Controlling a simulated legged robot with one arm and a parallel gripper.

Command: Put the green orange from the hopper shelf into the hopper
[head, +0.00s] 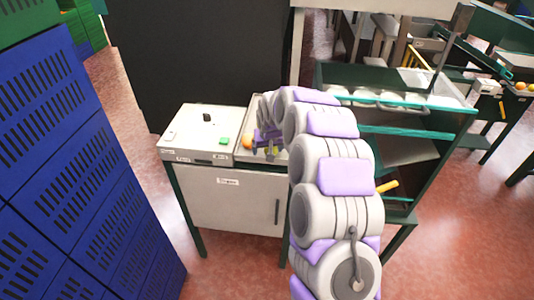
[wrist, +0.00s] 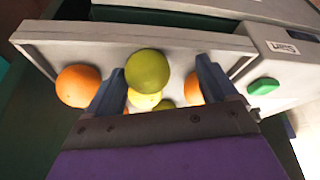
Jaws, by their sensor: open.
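My gripper (wrist: 160,82) is open, with its two fingers pointing down over a pale shelf tray (wrist: 60,37) of fruit. A round yellow-green orange (wrist: 147,69) shows between and just beyond the fingertips; I cannot tell if they touch it. Other yellowish-green fruit (wrist: 146,101) lies below it, partly hidden by the gripper. One orange fruit (wrist: 78,85) lies left of the left finger, and another (wrist: 192,90) is partly behind the right finger. In the head view my gripper (head: 269,143) is over the tray, hiding most of it. I cannot make out the hopper's opening.
A control box (head: 197,137) with a green button (head: 224,141) adjoins the tray; the button also shows in the wrist view (wrist: 263,86). Blue crates (head: 60,170) stand at left. A green-framed rack (head: 400,130) stands at right. A dark panel (head: 200,55) rises behind.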

